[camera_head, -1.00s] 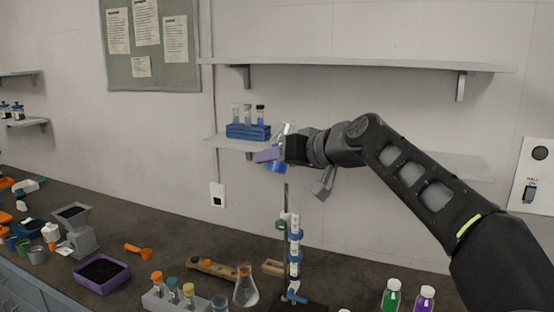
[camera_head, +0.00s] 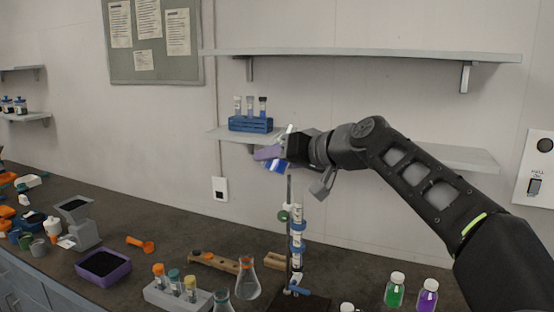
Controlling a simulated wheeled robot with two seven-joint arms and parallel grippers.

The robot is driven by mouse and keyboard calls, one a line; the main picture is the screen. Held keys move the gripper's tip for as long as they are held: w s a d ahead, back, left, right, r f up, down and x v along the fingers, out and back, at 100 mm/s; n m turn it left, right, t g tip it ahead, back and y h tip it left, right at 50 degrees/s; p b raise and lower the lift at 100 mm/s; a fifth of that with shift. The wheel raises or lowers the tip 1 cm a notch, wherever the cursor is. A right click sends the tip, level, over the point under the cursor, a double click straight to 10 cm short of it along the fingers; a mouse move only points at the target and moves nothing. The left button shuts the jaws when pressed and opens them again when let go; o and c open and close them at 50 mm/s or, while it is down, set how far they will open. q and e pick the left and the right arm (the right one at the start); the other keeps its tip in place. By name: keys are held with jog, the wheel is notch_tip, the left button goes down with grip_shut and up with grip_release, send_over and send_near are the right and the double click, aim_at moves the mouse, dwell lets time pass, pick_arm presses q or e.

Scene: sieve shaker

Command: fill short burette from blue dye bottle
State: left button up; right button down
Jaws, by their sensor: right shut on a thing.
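My right gripper (camera_head: 272,154) is shut on the blue dye bottle (camera_head: 279,166), high over the bench in front of the small shelf. The bottle is tilted and mostly hidden by the gripper; a blue part shows just below the jaws. The short burette (camera_head: 297,227) stands upright on a thin stand (camera_head: 290,190) with blue clamps, below the gripper and slightly right of the bottle. I cannot tell whether the bottle touches the burette's top or whether liquid flows. My left gripper is not in view.
A flask (camera_head: 247,280) and a rack of capped tubes (camera_head: 172,294) stand left of the stand. Green (camera_head: 395,290) and purple (camera_head: 427,296) bottles stand to the right. A blue tube rack (camera_head: 250,124) sits on the wall shelf behind the gripper. A purple tray (camera_head: 119,279) lies at left.

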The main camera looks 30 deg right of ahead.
aim_at(272, 164)
jog(key=shift+a+f+y+b, duration=0.2)
jog(key=shift+f+y+b, duration=0.1)
jog(key=shift+f+b, duration=0.35)
jog(key=shift+a+f+m+y, duration=0.15)
jog(key=shift+a+m+y, duration=0.3)
jog(key=shift+m, duration=0.55)
jog(key=shift+a+r+m+t+y, duration=0.3)
jog(key=shift+a+m+y, duration=0.1)
jog(key=shift+m, duration=0.35)
jog(key=shift+a+r+m+t+y, duration=0.25)
jog(key=shift+a+m+y, duration=0.1)
jog(key=shift+m, duration=0.4)
jog(key=shift+a+r+m+t, duration=0.15)
jog(key=shift+m+t, duration=0.1)
jog(key=shift+m, duration=0.35)
jog(key=shift+m+y, duration=0.3)
jog(key=shift+y, duration=0.1)
jog(key=shift+m+t+b, duration=0.3)
jog(key=shift+m+b, duration=0.4)
jog(key=shift+b, duration=0.25)
